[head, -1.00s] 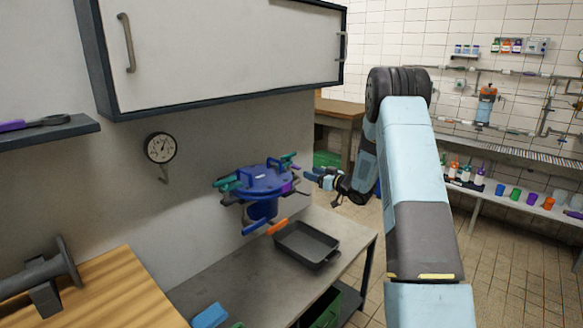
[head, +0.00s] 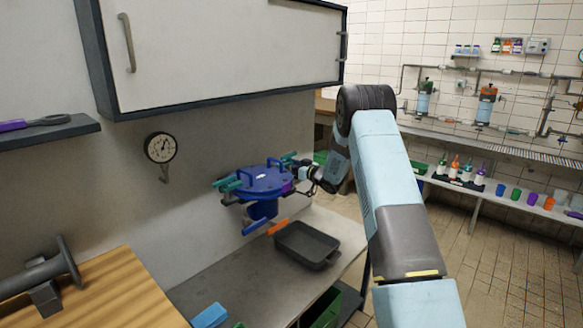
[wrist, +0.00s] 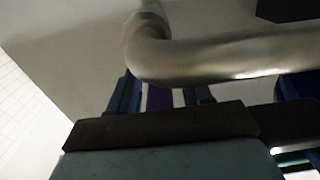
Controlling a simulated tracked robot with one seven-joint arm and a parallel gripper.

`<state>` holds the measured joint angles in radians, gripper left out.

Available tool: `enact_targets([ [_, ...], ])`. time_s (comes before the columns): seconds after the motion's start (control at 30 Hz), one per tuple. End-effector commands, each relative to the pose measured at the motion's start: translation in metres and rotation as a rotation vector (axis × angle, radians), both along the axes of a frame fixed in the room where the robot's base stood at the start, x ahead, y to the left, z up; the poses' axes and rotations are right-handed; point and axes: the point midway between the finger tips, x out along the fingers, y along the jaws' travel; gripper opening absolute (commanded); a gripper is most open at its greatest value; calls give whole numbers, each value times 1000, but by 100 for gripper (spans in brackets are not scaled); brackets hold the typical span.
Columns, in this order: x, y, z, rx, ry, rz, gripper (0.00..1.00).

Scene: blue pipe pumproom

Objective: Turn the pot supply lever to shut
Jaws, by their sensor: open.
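The blue pot (head: 262,180), with teal clamps around its lid, stands at the wall over the metal bench. A small purple piece (head: 288,187) shows at its right side; I cannot tell for sure that it is the supply lever. My gripper (head: 294,176) is at the pot's right side. In the wrist view my gripper (wrist: 160,96) is open, with a dark blue finger on each side of a purple bar (wrist: 160,98). Contact with the bar cannot be told. A blue lever (head: 256,224) and an orange handle (head: 278,227) show below the pot.
A bent metal pipe (wrist: 215,60) crosses close in front of the wrist camera. A dark tray (head: 307,245) sits on the bench below the pot. A white cabinet (head: 220,45) hangs above, and a gauge (head: 160,147) is on the wall at left.

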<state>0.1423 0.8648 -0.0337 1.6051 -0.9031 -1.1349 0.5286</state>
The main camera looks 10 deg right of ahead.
Motion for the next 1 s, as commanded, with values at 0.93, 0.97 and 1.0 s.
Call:
enact_targets([
  [0.93,0,-1,0,1,0,-48,0],
  [0.97,0,-1,0,2,-1,-61,0],
  [1.0,0,-1,0,3,-2,-78,0],
])
